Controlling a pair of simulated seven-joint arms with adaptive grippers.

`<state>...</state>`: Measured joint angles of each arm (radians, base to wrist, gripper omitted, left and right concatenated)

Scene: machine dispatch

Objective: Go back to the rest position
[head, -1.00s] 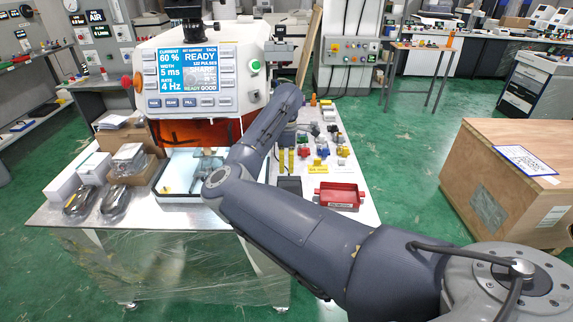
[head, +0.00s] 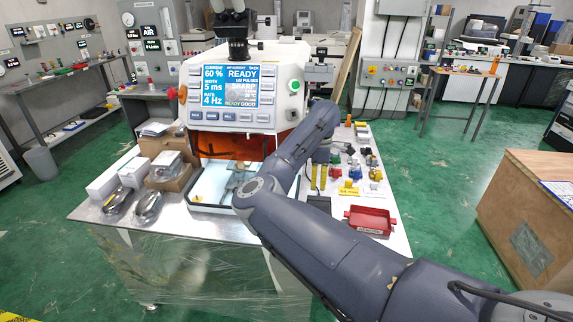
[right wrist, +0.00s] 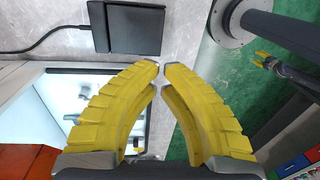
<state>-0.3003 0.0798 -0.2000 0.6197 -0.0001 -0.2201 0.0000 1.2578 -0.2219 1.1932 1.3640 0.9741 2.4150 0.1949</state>
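My right arm reaches in from the lower right in the head view. Its yellow-fingered right gripper (head: 318,177) hangs above the table, right of the machine's lit tray. In the right wrist view the fingertips of this gripper (right wrist: 161,70) come together with nothing seen between them, over the table's edge. No left arm shows in the head view.
The machine (head: 246,90) with its READY screen stands on the table (head: 205,226). A wooden crate (head: 505,215) stands on the right. Green floor lies between.

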